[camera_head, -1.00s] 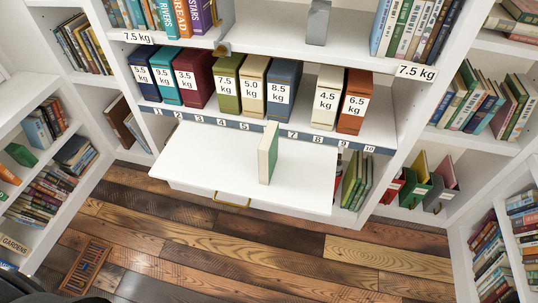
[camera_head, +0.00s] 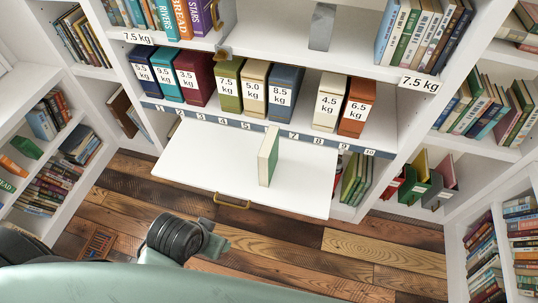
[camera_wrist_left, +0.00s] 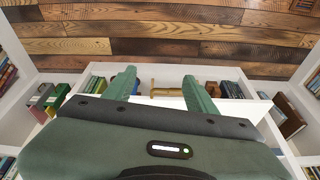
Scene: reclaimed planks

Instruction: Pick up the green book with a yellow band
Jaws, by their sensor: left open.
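A thin green book (camera_head: 268,157) with a pale edge stands upright on the pulled-out white board (camera_head: 205,165); I see no yellow band on it from here. Several green books (camera_head: 354,180) stand in the low compartment right of the board, and an olive-green volume marked 7.5 (camera_head: 228,86) stands in the weight-labelled row. I cannot make out a yellow band on any of them. My left gripper (camera_wrist_left: 160,88) is open and empty in the left wrist view, its two green fingers apart in front of the board's brass handle. My right gripper is not in view.
The board juts out from the shelf, with its brass handle (camera_head: 232,201) at the front. A numbered strip (camera_head: 262,127) runs behind it. Full bookshelves flank both sides. The plank floor (camera_head: 290,250) in front is mostly clear, with a vent (camera_head: 98,243) at left.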

